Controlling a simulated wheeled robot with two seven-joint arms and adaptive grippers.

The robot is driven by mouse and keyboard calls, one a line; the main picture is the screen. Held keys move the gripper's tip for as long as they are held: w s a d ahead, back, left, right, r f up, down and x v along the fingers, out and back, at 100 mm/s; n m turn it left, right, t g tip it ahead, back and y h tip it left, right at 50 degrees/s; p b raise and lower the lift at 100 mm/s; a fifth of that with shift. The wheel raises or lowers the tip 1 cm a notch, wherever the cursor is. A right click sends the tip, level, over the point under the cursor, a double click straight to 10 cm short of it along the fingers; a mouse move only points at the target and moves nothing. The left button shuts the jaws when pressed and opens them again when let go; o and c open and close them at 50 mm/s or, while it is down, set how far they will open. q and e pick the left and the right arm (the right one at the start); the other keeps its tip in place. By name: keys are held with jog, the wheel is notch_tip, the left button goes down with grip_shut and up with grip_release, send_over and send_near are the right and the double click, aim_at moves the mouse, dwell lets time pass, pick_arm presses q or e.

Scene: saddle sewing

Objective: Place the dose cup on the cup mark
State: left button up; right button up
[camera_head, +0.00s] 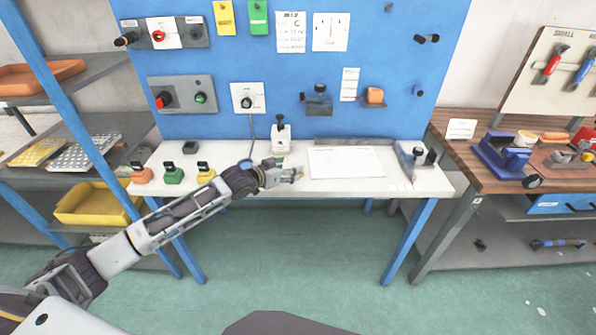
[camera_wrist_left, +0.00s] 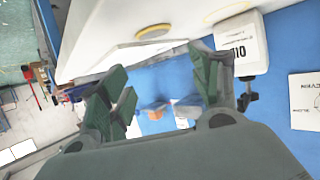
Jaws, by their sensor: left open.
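My left gripper (camera_head: 285,174) is over the front of the white worktable (camera_head: 330,187), left of the white sheet. In the left wrist view its two fingers (camera_wrist_left: 160,88) are spread with nothing held between them. A small pale round piece with a yellow rim (camera_wrist_left: 153,31) shows on the white surface beyond the fingers. A second yellow arc (camera_wrist_left: 232,11) lies beside the white device. I cannot tell which of these is the dose cup and which is the cup mark. My right gripper is not in view.
A white device with a black knob (camera_head: 281,138) stands behind the gripper. A white sheet (camera_head: 346,162) lies to the right. Orange (camera_head: 141,173), green (camera_head: 173,174) and yellow (camera_head: 206,172) stands sit at the left. A blue panel (camera_head: 300,60) rises behind.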

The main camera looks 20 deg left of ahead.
aim_at(301, 164)
pick_arm(q)
jog(key=shift+w+d, duration=0.1)
jog(key=shift+w, duration=0.1)
dwell(0.3)
jog(key=shift+x, duration=2.45)
jog(key=c, duration=1.2)
jog(key=shift+r, duration=0.1)
notch_tip(301, 164, up, 10)
